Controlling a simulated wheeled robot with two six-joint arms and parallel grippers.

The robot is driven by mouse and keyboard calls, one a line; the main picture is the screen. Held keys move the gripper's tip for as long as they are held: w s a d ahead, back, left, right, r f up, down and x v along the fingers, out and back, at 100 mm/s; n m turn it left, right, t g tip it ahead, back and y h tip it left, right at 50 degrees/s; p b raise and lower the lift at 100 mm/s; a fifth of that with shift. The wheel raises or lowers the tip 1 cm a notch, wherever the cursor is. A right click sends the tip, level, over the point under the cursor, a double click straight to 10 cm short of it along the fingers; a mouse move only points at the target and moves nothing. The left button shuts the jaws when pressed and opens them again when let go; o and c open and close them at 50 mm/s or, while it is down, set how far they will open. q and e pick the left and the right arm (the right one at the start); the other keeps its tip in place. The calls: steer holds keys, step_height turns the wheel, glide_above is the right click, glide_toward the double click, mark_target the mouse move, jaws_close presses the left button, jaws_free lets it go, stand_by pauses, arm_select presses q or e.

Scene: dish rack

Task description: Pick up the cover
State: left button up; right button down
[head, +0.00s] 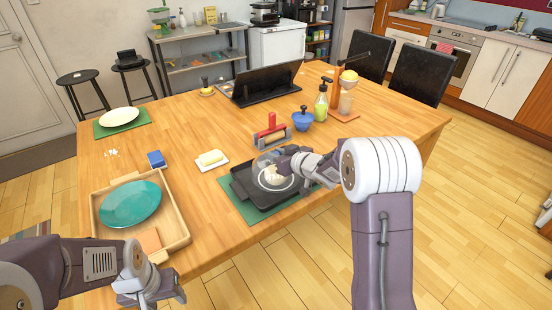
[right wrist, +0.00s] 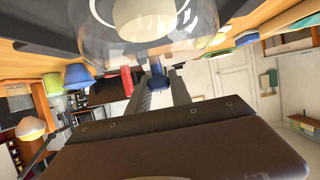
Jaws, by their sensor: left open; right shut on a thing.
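The cover (head: 262,163) is a clear dome over a pale, rounded food item on the dark tray (head: 265,204). My right gripper (head: 291,157) is at the top of the cover. In the right wrist view the clear dome (right wrist: 105,38) fills the top of the picture, and my right gripper's fingers (right wrist: 158,84) are closed around its small blue knob (right wrist: 157,72). I cannot tell whether the rim touches the tray. My left gripper (head: 168,296) is open and empty at the front left, off the table's front edge.
The tray lies on a green mat (head: 241,208). Near it are a red-handled tool (head: 272,127), a blue pot (head: 303,120), a green bottle (head: 321,104) and a butter dish (head: 211,160). A wooden tray (head: 178,232) with a teal plate (head: 131,203) is at the left.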

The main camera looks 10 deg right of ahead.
step_height(320, 180, up, 3)
steer(key=shift+p, duration=0.55)
steer(key=s+d+r+p, duration=0.2)
steer(key=d+r+p, duration=0.3)
steer(key=d, duration=0.6)
steer(key=shift+d+r, duration=0.3)
steer(key=shift+r, duration=0.4)
